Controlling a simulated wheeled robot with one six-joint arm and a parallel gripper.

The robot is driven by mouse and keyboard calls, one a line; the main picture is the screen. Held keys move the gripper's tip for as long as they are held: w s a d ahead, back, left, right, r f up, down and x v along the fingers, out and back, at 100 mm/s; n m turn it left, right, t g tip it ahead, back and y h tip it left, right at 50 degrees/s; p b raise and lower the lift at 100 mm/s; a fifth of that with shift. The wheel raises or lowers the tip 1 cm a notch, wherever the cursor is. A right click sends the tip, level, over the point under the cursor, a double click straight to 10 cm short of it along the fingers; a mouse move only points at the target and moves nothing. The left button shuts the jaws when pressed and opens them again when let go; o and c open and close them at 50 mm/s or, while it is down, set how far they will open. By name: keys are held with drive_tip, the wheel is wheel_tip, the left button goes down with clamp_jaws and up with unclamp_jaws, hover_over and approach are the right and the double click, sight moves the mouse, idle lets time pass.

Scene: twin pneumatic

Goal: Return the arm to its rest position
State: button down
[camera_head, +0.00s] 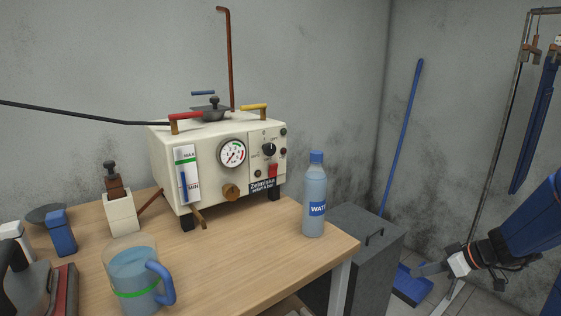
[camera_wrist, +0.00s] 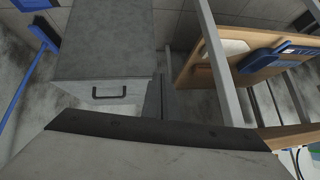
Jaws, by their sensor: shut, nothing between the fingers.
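My arm, dark blue, comes in from the right edge of the head view. My gripper (camera_head: 428,269) is at its lower left end, out in the open to the right of the table and in front of the grey cabinet. It looks shut, with nothing held. In the wrist view my gripper (camera_wrist: 160,145) fills the lower part of the picture as a grey, dark-edged shape. It is apart from the table and the cabinet.
The grey cabinet (camera_head: 368,248) stands beside the wooden table (camera_head: 265,262); it also shows in the wrist view (camera_wrist: 105,45). A water bottle (camera_head: 314,200) stands near the table's right edge. A pneumatic unit (camera_head: 218,165) and a jug (camera_head: 132,275) stand further left. A blue broom (camera_head: 402,140) leans on the wall.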

drive_tip(key=s+a+r+m+g+h, duration=0.1)
drive_tip(key=s+a+r, duration=0.2)
drive_tip(key=s+a, duration=0.3)
drive_tip(key=s+a+r+m+g+h, duration=0.1)
drive_tip(key=s+a+r+g+h, duration=0.15)
drive_tip(key=s+a, duration=0.3)
drive_tip(key=s+r+m+t+h, duration=0.1)
drive_tip(key=s+r+m, duration=0.1)
drive_tip(key=s, duration=0.4)
drive_tip(key=s+r+m+t+h, duration=0.1)
drive_tip(key=s+m+h, duration=0.1)
drive_tip(key=s, duration=0.4)
drive_tip(key=shift+a+r+m, duration=0.25)
drive_tip(key=shift+r+m, duration=0.05)
drive_tip(key=shift+r, duration=0.05)
drive_tip(key=shift+d+t, duration=0.15)
drive_tip(key=shift+t, duration=0.1)
